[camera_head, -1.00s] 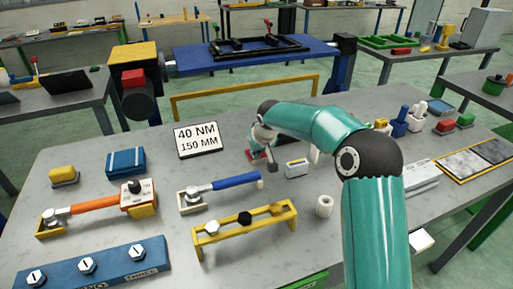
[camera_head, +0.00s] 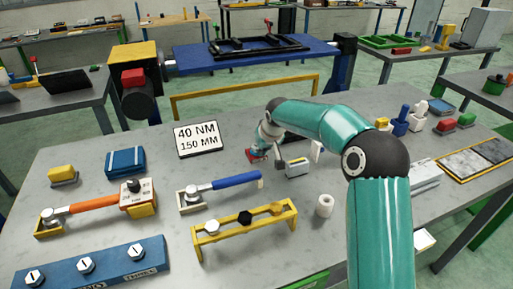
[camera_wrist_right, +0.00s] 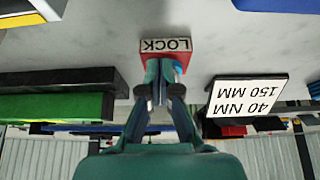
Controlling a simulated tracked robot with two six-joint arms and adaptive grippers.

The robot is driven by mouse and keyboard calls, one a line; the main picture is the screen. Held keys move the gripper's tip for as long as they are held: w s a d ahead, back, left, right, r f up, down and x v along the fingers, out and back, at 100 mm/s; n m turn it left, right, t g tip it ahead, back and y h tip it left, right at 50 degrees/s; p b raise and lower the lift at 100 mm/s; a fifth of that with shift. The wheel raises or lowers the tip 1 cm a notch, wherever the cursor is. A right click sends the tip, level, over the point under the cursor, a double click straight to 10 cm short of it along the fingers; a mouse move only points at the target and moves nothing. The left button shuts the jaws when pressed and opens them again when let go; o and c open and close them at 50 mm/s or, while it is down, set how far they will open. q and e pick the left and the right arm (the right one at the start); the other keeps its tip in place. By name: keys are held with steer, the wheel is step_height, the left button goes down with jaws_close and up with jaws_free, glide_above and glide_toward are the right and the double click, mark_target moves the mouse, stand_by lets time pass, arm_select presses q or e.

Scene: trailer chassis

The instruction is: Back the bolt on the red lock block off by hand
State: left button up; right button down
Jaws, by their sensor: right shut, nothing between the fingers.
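The red lock block (camera_wrist_right: 183,55) has a white "LOCK" label, upside down in the right wrist view. In the head view the block (camera_head: 257,156) is a small red patch on the bench, mostly covered by my right gripper (camera_head: 263,151). In the wrist view my right gripper (camera_wrist_right: 163,72) points at the block, its fingertips close together right at the block's near side. It is shut with nothing held. The bolt is hidden behind the fingers, and I cannot tell whether they touch it. My left gripper is not in view.
On the grey bench, a small white-topped block (camera_head: 297,168) stands right of the gripper. A "40 NM 150 MM" sign (camera_head: 198,139) stands left. A blue-handled wrench (camera_head: 232,182) and a yellow bolt rack (camera_head: 246,234) lie nearer. A yellow rail (camera_head: 240,92) runs behind.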

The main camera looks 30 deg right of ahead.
steer(key=shift+d, duration=0.3)
stand_by(0.5)
steer(key=shift+s+f+b, duration=0.15)
steer(key=shift+s+b, duration=0.1)
steer(key=shift+b, duration=0.05)
steer(key=shift+s, duration=0.1)
step_height(320, 180, up, 6)
steer(key=p, duration=0.4)
